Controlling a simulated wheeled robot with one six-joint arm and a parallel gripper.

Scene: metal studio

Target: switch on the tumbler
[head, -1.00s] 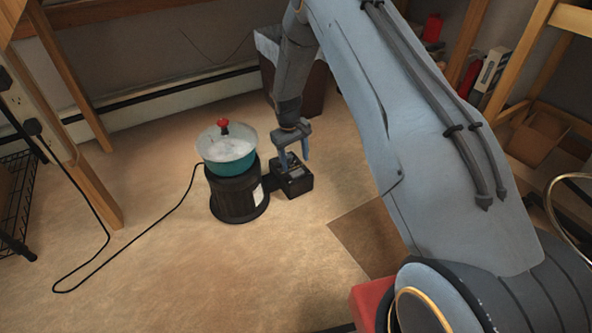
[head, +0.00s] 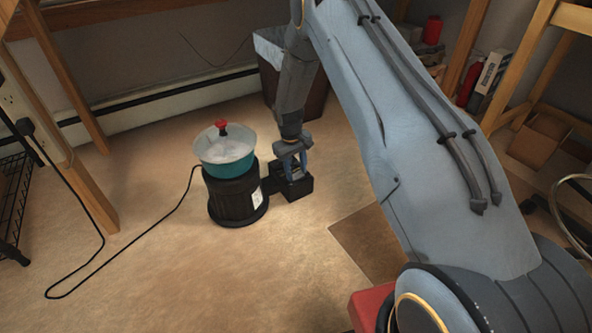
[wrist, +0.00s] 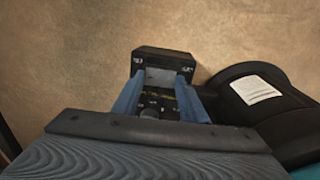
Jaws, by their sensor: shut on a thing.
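The tumbler has a ribbed black base (head: 237,203) and a teal bowl (head: 228,165) with a clear lid and a red knob (head: 221,128) on top. It stands upright on the floor. A small black box (head: 297,190) is joined to the right side of the base. My gripper (head: 296,174) points down onto this box, its blue fingers shut on a part of it. In the wrist view the fingers (wrist: 161,80) reach over the box (wrist: 160,54), either side of a light grey panel. The exact part held is hard to make out. The black base (wrist: 270,108) shows at the right.
A black cord (head: 150,238) runs from the tumbler across the floor to an outlet on the left. A dark bin (head: 305,95) stands behind. A wooden post (head: 85,185) and wire rack (head: 12,205) are at left. A brown floor patch (head: 370,243) lies right. Floor in front is clear.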

